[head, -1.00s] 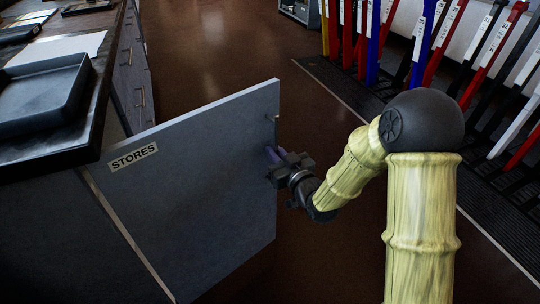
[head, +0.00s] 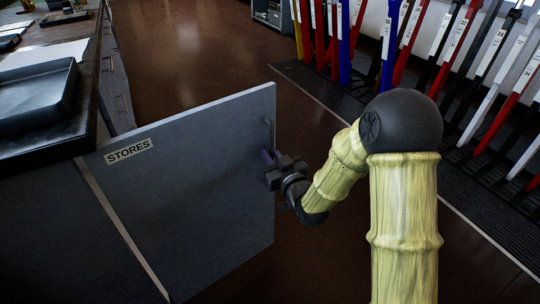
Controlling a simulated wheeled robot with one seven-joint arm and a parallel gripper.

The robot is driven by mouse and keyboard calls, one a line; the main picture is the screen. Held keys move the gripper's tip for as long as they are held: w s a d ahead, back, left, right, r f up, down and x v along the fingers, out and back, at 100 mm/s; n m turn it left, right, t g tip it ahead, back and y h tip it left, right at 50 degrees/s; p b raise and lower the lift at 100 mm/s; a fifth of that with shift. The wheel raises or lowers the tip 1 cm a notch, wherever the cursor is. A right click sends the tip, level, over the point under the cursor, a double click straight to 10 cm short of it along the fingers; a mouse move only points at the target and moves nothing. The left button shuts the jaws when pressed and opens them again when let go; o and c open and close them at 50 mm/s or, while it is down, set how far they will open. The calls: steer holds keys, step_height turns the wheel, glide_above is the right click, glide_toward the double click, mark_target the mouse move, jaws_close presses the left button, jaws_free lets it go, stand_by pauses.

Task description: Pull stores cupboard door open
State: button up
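The grey stores cupboard door (head: 190,195), with a "STORES" label near its upper left, stands swung out from the cupboard front below the counter. A thin upright bar handle (head: 270,130) shows near its upper right edge. My gripper (head: 269,160) is at that edge, by the lower part of the handle. The fingertips are partly hidden by the gripper body and the door, so I cannot tell if they are closed on the handle.
A dark counter (head: 92,115) with a grey tray (head: 35,98) stands at the left. A row of red, blue, black and white levers (head: 440,50) lines the right on a dark ribbed plate (head: 470,165). Brown floor (head: 200,50) between them is clear.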

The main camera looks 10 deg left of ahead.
steer(key=shift+o, duration=0.8)
steer(key=shift+a, duration=0.1)
steer(key=p+v, duration=0.1)
steer(key=v, duration=0.5)
steer(key=shift+s+d+r+p, duration=0.15)
steer(key=shift+d+p, duration=0.1)
steer(key=shift+p, duration=0.1)
steer(key=p+v, duration=0.2)
steer(key=p, duration=0.5)
steer(key=shift+s+d+r+p, duration=0.1)
steer(key=shift+s+d+p, duration=0.15)
steer(key=shift+d+p, duration=0.1)
steer(key=p, duration=0.4)
steer(key=shift+s+d, duration=0.25)
steer(key=shift+s, duration=0.15)
